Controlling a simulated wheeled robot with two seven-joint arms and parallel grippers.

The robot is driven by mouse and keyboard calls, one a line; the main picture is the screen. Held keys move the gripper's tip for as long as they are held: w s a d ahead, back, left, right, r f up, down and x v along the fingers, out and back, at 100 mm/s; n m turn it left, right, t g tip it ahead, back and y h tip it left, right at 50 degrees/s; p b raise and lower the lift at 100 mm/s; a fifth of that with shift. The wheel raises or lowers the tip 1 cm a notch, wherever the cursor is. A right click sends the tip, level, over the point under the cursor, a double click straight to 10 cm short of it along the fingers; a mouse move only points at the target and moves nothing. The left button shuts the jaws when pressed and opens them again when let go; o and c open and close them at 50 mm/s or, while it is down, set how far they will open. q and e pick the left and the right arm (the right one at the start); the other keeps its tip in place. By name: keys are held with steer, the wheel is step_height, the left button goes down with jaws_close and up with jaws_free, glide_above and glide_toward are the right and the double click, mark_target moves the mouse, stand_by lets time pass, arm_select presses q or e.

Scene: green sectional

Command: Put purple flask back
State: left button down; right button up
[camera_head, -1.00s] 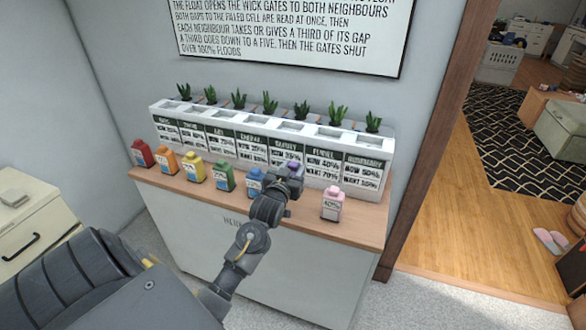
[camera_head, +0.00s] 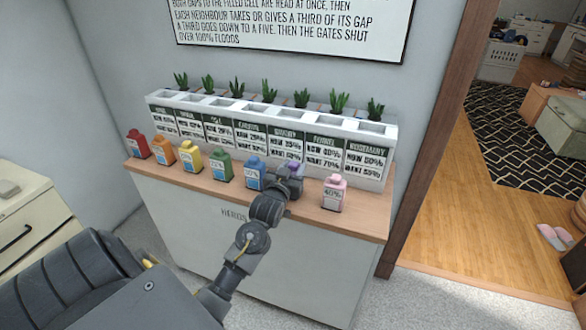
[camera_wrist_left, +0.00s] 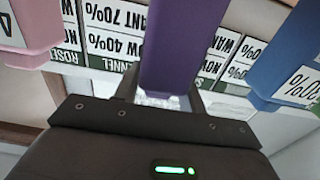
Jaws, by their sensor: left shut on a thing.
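The purple flask (camera_head: 293,168) is mostly hidden behind my left gripper (camera_head: 288,181) in the head view; only its top shows. In the left wrist view the purple flask (camera_wrist_left: 180,45) stands between the fingers of my left gripper (camera_wrist_left: 165,95), which is shut on it. It is in the row of flasks, between the blue flask (camera_head: 254,173) and the pink flask (camera_head: 334,193), at the front of the wooden counter top (camera_head: 305,212). Whether its base touches the counter is hidden. My right gripper is not in view.
Red (camera_head: 137,144), orange (camera_head: 163,150), yellow (camera_head: 191,159) and green (camera_head: 222,166) flasks stand to the left. Behind them is a white planter (camera_head: 393,132) with labelled cells and several plants. A door frame (camera_head: 440,130) rises at right.

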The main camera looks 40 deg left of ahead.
arm_select(q)
steer(key=shift+f, duration=0.5)
steer(key=c, duration=0.7)
jaws_free()
steer(key=shift+c, duration=0.2)
steer(key=b+v, duration=0.2)
steer(key=v, duration=0.9)
steer(key=shift+w, duration=0.1)
